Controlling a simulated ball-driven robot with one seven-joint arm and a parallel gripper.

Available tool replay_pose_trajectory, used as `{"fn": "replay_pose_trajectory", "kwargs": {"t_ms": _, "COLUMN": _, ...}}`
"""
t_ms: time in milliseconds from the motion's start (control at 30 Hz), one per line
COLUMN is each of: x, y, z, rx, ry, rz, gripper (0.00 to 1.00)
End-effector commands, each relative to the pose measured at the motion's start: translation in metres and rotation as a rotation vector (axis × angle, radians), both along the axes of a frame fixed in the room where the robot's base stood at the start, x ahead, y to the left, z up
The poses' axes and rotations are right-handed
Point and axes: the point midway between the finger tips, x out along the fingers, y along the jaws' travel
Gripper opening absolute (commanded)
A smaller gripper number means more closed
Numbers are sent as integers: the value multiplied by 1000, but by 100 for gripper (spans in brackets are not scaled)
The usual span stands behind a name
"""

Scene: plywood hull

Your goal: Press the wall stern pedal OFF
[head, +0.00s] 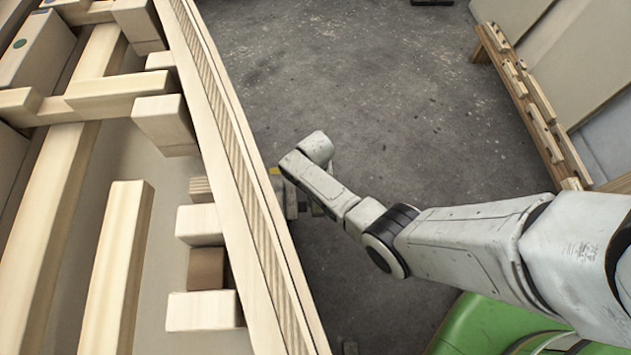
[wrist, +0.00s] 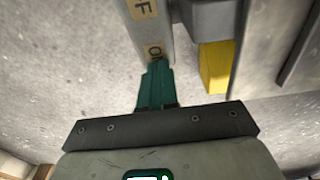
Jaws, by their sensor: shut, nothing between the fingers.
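In the wrist view my gripper (wrist: 157,72) has its teal fingers closed together with nothing between them. Their tips are at the near end of a grey plate (wrist: 150,30), over or close beside a tan label reading "ON". A second tan label farther up shows an "F" and is cut off by the top edge. I cannot tell whether the tips touch the plate. A yellow block (wrist: 215,68) under a grey housing (wrist: 212,20) is just right of the fingers. In the head view my arm's end hides the gripper, and a small grey fixture (head: 291,198) shows partly beside the plywood wall.
The long plywood wall (head: 235,150) runs close left of my arm, with timber beams (head: 115,265) and blocks behind it. A wooden rail with pegs (head: 530,105) stands at the upper right. The grey floor (head: 350,75) between them is mostly clear.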

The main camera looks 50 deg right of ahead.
Motion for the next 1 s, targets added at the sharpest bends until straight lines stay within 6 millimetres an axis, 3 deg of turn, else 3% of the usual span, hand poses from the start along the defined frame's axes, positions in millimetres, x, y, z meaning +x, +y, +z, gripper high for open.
{"fn": "replay_pose_trajectory", "kwargs": {"t_ms": 200, "x": -3, "y": 1, "z": 6, "rx": 1, "ry": 4, "rz": -1, "gripper": 0}}
{"fn": "replay_pose_trajectory", "kwargs": {"t_ms": 700, "x": -3, "y": 3, "z": 91, "rx": -1, "ry": -1, "rz": 1, "gripper": 0}}
{"fn": "replay_pose_trajectory", "kwargs": {"t_ms": 1000, "x": -4, "y": 3, "z": 108, "rx": 0, "ry": 0, "rz": 0, "gripper": 0}}
